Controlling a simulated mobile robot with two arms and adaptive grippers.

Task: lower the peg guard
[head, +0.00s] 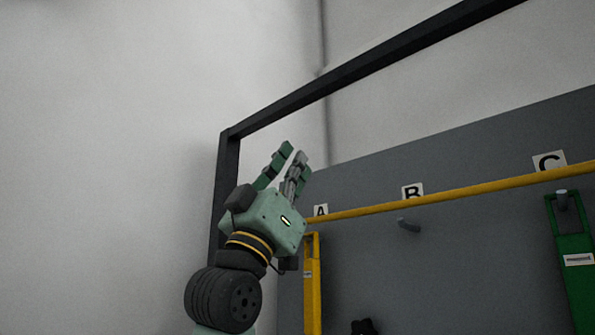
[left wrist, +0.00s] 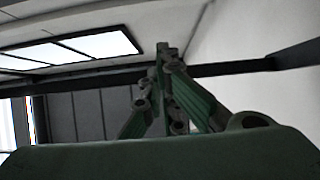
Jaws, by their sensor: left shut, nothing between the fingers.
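The peg guard appears to be the long yellow bar (head: 470,191) that runs across the grey board in the head view, just below the labels A, B and C. Its left end is partly hidden by my left gripper (head: 294,152). My left gripper points upward in front of the dark frame's left side, with its fingertips above the bar's left end. It is shut and empty. In the left wrist view its fingers (left wrist: 165,52) converge, with nothing between them. The bar does not show in that view. My right gripper is not clearly in view.
A dark frame (head: 380,68) surrounds the grey board (head: 480,150). A bare peg (head: 409,226) sits below B. A green holder (head: 571,240) hangs on a peg under C, a yellow holder (head: 313,285) under A. A small black object (head: 363,326) shows at the bottom edge.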

